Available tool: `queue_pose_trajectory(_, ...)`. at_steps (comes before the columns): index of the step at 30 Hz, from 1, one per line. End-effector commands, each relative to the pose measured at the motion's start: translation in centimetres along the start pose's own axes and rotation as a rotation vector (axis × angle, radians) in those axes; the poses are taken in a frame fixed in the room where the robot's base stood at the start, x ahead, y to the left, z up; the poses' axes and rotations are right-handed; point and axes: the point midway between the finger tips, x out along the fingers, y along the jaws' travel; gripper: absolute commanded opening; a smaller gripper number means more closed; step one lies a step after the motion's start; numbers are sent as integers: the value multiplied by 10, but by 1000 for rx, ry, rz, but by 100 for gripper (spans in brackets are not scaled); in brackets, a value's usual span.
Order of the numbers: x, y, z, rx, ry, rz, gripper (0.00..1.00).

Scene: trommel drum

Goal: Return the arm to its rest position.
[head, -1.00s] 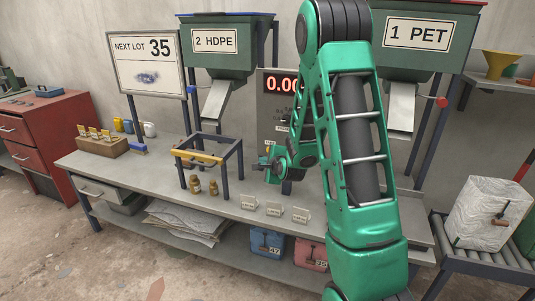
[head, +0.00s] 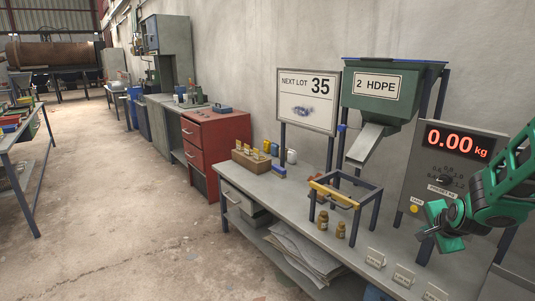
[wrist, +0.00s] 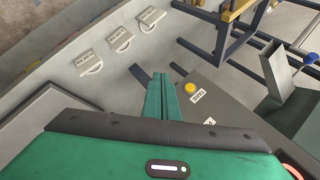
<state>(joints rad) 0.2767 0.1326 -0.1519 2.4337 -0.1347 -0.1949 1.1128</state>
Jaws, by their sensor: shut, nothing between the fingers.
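My green arm comes in from the right edge of the head view. My gripper (head: 428,232) is over the right part of the grey bench (head: 262,192), in front of the scale display box (head: 455,145) that reads 0.00 kg. In the wrist view the green fingers (wrist: 159,96) are together, with nothing between them. The bench and several small white tags show below and beyond them. Most of the arm lies outside the head view.
A blue-grey frame with a yellow bar (head: 335,195) stands on the bench left of my gripper, with two small brown bottles (head: 323,220) by it. The 2 HDPE hopper (head: 390,92) hangs behind. A red cabinet (head: 215,145) stands further left. Open floor (head: 110,210) lies at left.

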Motion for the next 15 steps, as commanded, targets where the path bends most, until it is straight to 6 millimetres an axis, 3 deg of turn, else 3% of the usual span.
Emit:
queue_pose_trajectory(1,-19,8,0,-74,-7,44,0)
queue_pose_trajectory(8,-102,71,1,-408,-105,279,0)
queue_pose_trajectory(15,-198,142,17,-694,-316,465,0)
